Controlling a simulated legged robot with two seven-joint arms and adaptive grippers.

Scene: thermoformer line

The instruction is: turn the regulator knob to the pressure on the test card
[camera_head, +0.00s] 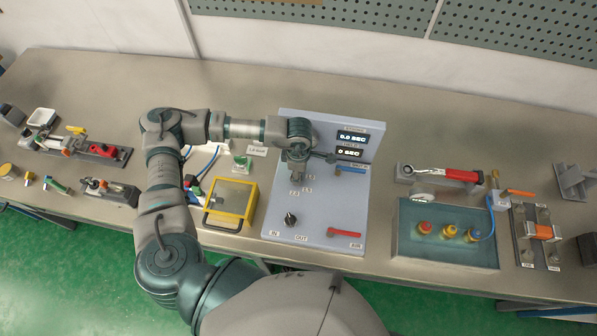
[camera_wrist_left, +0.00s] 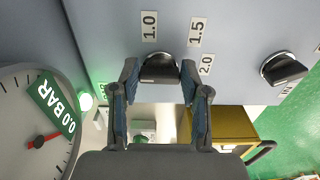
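The black regulator knob (camera_wrist_left: 159,69) shows in the left wrist view on a grey panel, near the labels 1.0, 1.5 and 2.0. My left gripper (camera_wrist_left: 160,76) has its fingers apart, one on each side of the knob; I cannot tell whether they touch it. In the head view my left gripper (camera_head: 296,172) is over the grey panel (camera_head: 325,210) and hides the knob. A gauge (camera_wrist_left: 35,125) reads 0.0 BAR, beside a lit green lamp (camera_wrist_left: 86,101). A small white card (camera_head: 257,151) lies behind the yellow-framed box; its print is too small to read surely. My right gripper is not in view.
A second black knob (camera_head: 291,219) sits lower on the panel, with a red lever (camera_head: 344,233) and a blue lever (camera_head: 350,170). The panel's displays (camera_head: 352,137) stand behind. A yellow-framed box (camera_head: 231,203) is close at left. A blue-grey tray (camera_head: 405,250) is at right.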

